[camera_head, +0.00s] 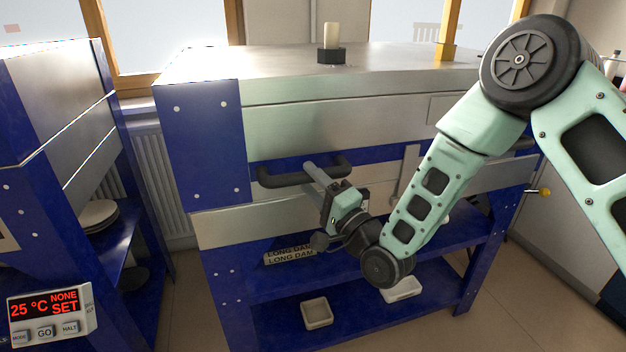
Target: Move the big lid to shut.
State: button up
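The big lid (340,115) is the broad metal upper part of the blue-cornered kiln. A dark bar handle (275,180) runs along the lid's front. My gripper (313,171) is at this handle, its grey fingers overlapping the bar. I cannot tell whether the fingers are closed around it. My arm hides part of the lid's right front and the seam there.
A cream plug (331,36) stands on the lid top. A second blue and metal unit (75,85) stands at left, with a control box (50,314) reading 25 °C. Blue shelves (275,318) under the kiln hold small white trays (317,312). Floor shows between the units.

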jog(key=shift+r, duration=0.15)
dwell(0.3)
jog(key=b+v, duration=0.2)
jog(key=v, duration=1.5)
jog(key=shift+s+d, duration=0.1)
